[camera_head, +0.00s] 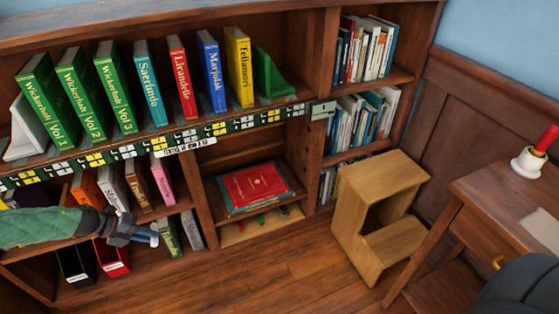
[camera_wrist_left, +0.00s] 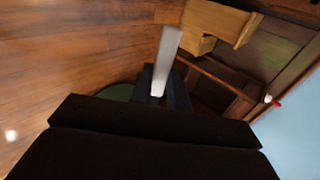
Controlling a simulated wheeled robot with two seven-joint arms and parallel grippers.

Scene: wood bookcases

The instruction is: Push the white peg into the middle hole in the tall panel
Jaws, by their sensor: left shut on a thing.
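My left gripper (camera_head: 146,236) reaches in from the left on its green-sleeved arm, in front of the lower left shelves. It is shut on the white peg, whose pale end (camera_head: 154,239) shows at the fingertips. In the left wrist view the peg (camera_wrist_left: 167,60) stands out lengthwise from between the dark fingers (camera_wrist_left: 165,88). The peg tip is in the open, apart from any surface I can make out. My right gripper is not in view.
Books (camera_head: 110,90) line the upper shelf above a patterned strip (camera_head: 215,130). A red book (camera_head: 254,186) lies in the middle bay. A wooden step stool (camera_head: 383,180) stands right of it, then a desk (camera_head: 490,200). The floor (camera_head: 280,270) in front is clear.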

